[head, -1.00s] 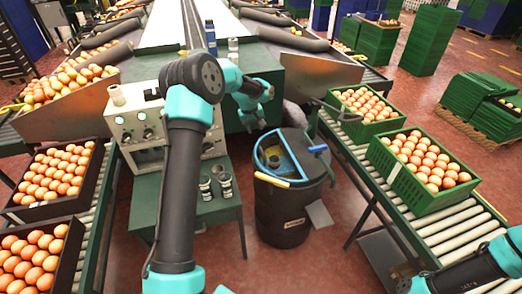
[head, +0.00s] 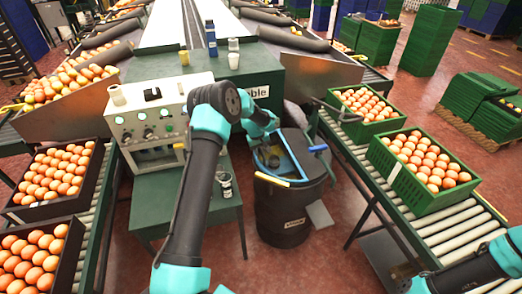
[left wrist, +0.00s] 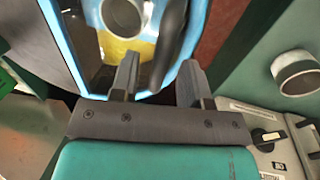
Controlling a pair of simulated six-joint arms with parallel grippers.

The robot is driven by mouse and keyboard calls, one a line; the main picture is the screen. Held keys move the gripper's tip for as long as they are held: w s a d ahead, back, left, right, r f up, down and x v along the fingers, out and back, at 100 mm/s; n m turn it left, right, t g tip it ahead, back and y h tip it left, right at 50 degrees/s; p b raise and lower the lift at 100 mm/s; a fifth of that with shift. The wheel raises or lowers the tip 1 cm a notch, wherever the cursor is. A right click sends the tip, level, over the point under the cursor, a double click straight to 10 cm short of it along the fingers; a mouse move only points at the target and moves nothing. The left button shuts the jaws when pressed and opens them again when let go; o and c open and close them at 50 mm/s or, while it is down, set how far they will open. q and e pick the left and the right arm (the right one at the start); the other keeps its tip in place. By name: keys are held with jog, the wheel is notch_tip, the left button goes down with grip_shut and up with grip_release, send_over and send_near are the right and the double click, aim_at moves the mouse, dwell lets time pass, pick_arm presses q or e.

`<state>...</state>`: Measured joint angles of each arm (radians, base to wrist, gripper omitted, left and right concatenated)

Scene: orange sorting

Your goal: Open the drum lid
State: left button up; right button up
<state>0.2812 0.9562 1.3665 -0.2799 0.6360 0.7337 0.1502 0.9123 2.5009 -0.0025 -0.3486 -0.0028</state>
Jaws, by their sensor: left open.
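The black drum (head: 283,215) stands on the floor at the centre of the head view. My right gripper is outside the picture.
Red floor is clear in front.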

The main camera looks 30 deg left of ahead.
pick_arm(q)
grip_shut()
dwell(0.4)
